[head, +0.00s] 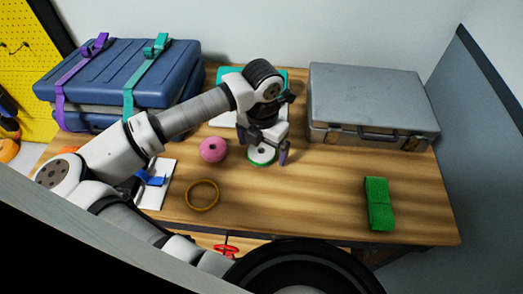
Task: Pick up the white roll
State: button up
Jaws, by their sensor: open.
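The white roll (262,155) lies on the wooden table, right of the pink ball-like roll. It looks like a low white disc with a dark centre and a green rim at its lower edge. My gripper (264,156) is open above and around it, with one finger showing at its right side and the other at its upper left. My gripper and wrist hide the back part of the roll. I cannot tell whether the fingers touch it.
A pink roll (213,149) stands close at left. A grey case (365,100) and stacked blue cases (130,72) stand at the back.

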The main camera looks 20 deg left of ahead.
jog(key=c, duration=0.8)
jog(key=shift+o, duration=0.2)
jog(key=shift+r, duration=0.1)
